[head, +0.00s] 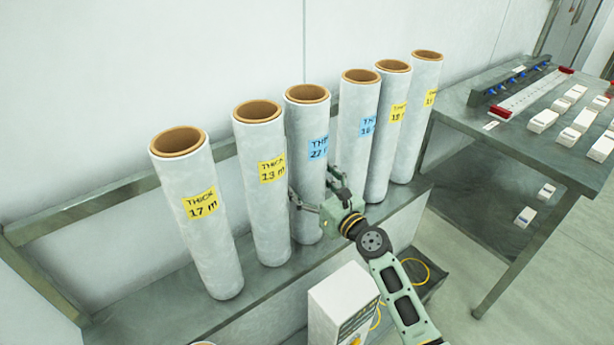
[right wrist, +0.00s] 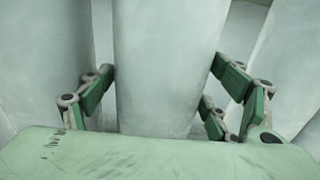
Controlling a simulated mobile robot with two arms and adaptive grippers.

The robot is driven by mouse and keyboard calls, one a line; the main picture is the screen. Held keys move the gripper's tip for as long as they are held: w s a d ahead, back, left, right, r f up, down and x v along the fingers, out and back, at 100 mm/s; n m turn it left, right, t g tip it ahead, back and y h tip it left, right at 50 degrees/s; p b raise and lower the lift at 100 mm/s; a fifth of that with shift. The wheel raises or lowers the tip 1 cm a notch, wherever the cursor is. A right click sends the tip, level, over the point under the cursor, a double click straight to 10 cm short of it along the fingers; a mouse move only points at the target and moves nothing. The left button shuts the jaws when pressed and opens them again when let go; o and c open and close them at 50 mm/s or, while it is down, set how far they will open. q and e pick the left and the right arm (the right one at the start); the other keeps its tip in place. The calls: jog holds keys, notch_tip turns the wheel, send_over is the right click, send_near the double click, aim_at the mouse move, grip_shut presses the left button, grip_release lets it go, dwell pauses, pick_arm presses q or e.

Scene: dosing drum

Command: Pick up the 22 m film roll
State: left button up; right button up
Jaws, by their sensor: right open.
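The 22 m film roll (head: 308,190) is a white upright cylinder with a brown core and a blue label, third from the left on the metal shelf in the head view. My right gripper (head: 318,196) is at its middle, below the label. In the right wrist view the roll (right wrist: 165,70) stands between the open fingers of the gripper (right wrist: 165,85), with a gap visible on at least the left side. I cannot tell whether any finger touches it. My left gripper is not in view.
A 13 m roll (head: 260,190) stands close on the left and a blue-labelled roll (head: 355,130) close on the right. A 17 m roll (head: 205,235) is farther left. A white box (head: 340,300) is in front of the shelf (head: 150,322). A table (head: 480,120) with small white boxes stands right.

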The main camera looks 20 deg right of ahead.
jog(key=shift+c, duration=0.4)
jog(key=c, duration=1.5)
jog(key=shift+w+r, duration=0.1)
jog(key=shift+r, duration=0.1)
jog(key=shift+c, duration=0.7)
